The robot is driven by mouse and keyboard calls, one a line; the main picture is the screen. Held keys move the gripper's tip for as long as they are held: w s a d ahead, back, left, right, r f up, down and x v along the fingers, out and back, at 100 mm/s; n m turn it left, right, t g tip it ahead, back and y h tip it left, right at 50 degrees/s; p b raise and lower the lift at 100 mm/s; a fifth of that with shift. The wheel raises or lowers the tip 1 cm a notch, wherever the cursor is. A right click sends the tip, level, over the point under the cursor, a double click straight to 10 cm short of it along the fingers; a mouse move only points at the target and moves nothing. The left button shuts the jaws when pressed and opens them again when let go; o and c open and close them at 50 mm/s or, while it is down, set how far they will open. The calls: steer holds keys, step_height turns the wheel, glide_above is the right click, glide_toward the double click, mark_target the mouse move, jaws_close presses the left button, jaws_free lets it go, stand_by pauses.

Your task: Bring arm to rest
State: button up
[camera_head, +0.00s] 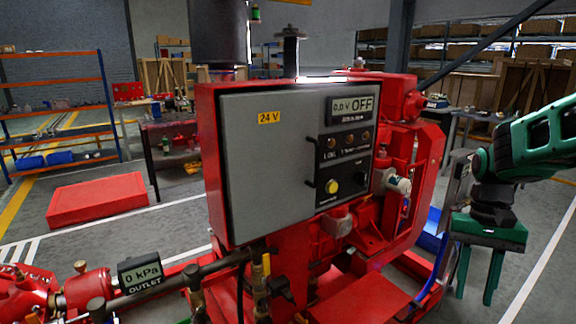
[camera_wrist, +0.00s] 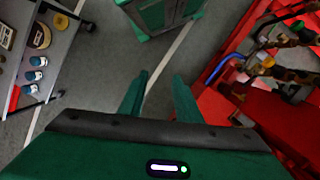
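My gripper (camera_head: 482,274) hangs at the right of the head view with its two green fingers pointing down and apart. It is to the right of the red pumpset's control cabinet (camera_head: 240,165), clear of it. In the wrist view my gripper (camera_wrist: 158,85) is open, with only grey floor and a white line between its fingers. The cabinet's display (camera_head: 352,106) reads 0.0 V and OFF. The outlet gauge (camera_head: 140,275) reads 0 kPa.
The red pumpset frame (camera_wrist: 215,108) lies close to the right of my fingers in the wrist view. A grey cart (camera_wrist: 65,50) with jars stands at the left. A green cabinet (camera_wrist: 160,14) stands ahead. Open floor (camera_head: 545,235) shows at the right of the head view.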

steer(key=s+d+t, duration=0.2)
steer(key=s, duration=1.4)
steer(key=shift+d+t, duration=0.25)
steer(key=shift+t, duration=0.15)
steer(key=shift+w+f+h, duration=0.25)
steer(key=shift+w+h, duration=0.05)
steer(key=shift+w, duration=0.3)
